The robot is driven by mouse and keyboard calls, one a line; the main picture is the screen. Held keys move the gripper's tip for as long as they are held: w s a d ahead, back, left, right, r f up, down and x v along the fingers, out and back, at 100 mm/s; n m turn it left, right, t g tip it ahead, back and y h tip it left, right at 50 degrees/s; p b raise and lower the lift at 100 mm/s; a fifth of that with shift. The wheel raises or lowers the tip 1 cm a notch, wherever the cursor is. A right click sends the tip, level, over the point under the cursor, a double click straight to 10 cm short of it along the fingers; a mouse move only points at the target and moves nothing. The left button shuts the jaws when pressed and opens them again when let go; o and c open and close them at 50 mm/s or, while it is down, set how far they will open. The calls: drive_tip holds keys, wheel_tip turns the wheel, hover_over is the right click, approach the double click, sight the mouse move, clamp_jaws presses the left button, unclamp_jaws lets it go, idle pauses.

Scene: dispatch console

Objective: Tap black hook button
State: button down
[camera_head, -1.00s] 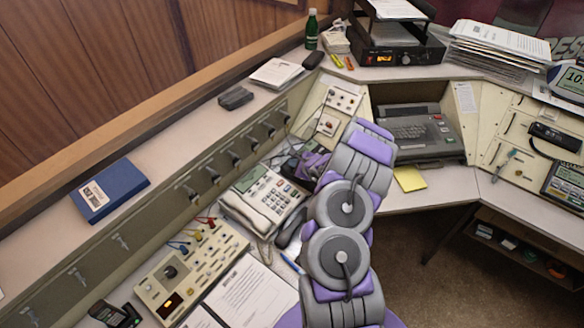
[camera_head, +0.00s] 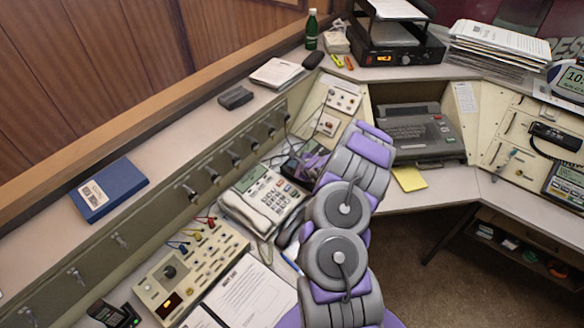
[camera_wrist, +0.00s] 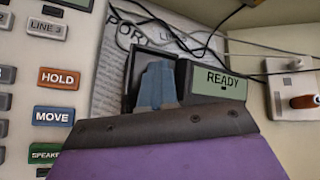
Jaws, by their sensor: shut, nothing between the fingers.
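A small dark device with a lit green READY screen (camera_wrist: 220,84) stands straight ahead in the wrist view. To the left of its screen is a black, framed square part (camera_wrist: 134,72). My gripper (camera_wrist: 156,72) is shut and empty, its blue-grey tip overlapping this black part. I cannot tell whether it touches. A separate black hook button cannot be made out; the tip and dark gripper body cover much of the device. In the head view, the dark device (camera_head: 291,170) sits beyond the desk phone, partly behind my purple and grey arm.
The desk phone (camera_head: 262,200) lies just left of my arm; its orange HOLD button (camera_wrist: 58,78) shows at wrist-view left. Loose cables (camera_wrist: 170,28) run behind the device. A panel with an orange-brown knob (camera_wrist: 304,101) is at right. A typewriter-like machine (camera_head: 415,130) stands beyond my arm.

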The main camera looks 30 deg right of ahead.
drive_tip(key=shift+s+a+f, duration=0.1)
drive_tip(key=shift+s+f, duration=0.1)
drive_tip(key=shift+f, duration=0.15)
idle(0.5)
drive_tip(key=shift+w+d+r, duration=0.1)
drive_tip(key=shift+d+r, duration=0.1)
drive_tip(key=shift+r, duration=0.7)
drive_tip(key=shift+r, duration=0.3)
drive_tip(key=shift+s+d+r+p, duration=0.15)
drive_tip(key=shift+r+p, duration=0.3)
drive_tip(key=shift+r, duration=0.7)
drive_tip(key=shift+s+r+p, duration=0.2)
drive_tip(key=shift+r+p, duration=0.25)
drive_tip(key=shift+r, duration=0.65)
